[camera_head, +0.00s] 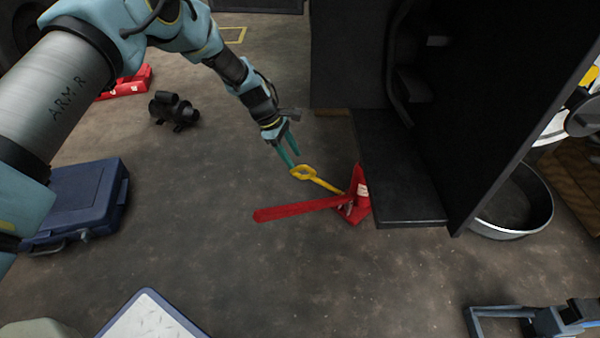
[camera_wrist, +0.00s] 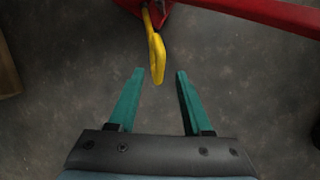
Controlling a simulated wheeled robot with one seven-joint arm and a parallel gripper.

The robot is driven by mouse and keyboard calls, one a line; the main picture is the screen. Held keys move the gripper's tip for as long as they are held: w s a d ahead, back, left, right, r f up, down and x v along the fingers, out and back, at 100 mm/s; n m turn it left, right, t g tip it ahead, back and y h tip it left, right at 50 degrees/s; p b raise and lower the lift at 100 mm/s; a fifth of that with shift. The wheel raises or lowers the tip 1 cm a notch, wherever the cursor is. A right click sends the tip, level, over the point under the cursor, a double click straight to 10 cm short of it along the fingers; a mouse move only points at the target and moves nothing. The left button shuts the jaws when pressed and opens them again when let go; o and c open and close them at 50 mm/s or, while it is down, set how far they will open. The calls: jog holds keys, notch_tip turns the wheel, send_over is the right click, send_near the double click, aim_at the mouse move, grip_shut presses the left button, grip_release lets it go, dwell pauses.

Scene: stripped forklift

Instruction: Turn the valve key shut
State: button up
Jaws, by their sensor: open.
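The yellow valve key (camera_head: 318,180) has a looped handle and reaches out from a red jack-like body (camera_head: 357,196) with a long red bar (camera_head: 300,208). My gripper (camera_head: 289,155) has teal fingers and is open, close to the loop end of the key. In the wrist view, the key (camera_wrist: 156,50) hangs down from the top, its loop end just ahead of the gap between my open fingertips (camera_wrist: 160,73). Nothing is between the fingers. The key's far end meets the red body (camera_wrist: 128,5), which is cut off at the top.
A dark forklift body (camera_head: 405,215) stands right beside the red piece. A metal pan (camera_head: 515,205) lies at the right. A blue case (camera_head: 80,200), a black motor-like part (camera_head: 173,110) and a red object (camera_head: 130,82) are at the left. The floor around the key is clear.

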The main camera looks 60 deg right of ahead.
aim_at(300, 167)
jog(key=b+x, duration=0.2)
jog(key=x, duration=0.4)
jog(key=shift+f, duration=0.1)
grip_shut()
dwell(0.5)
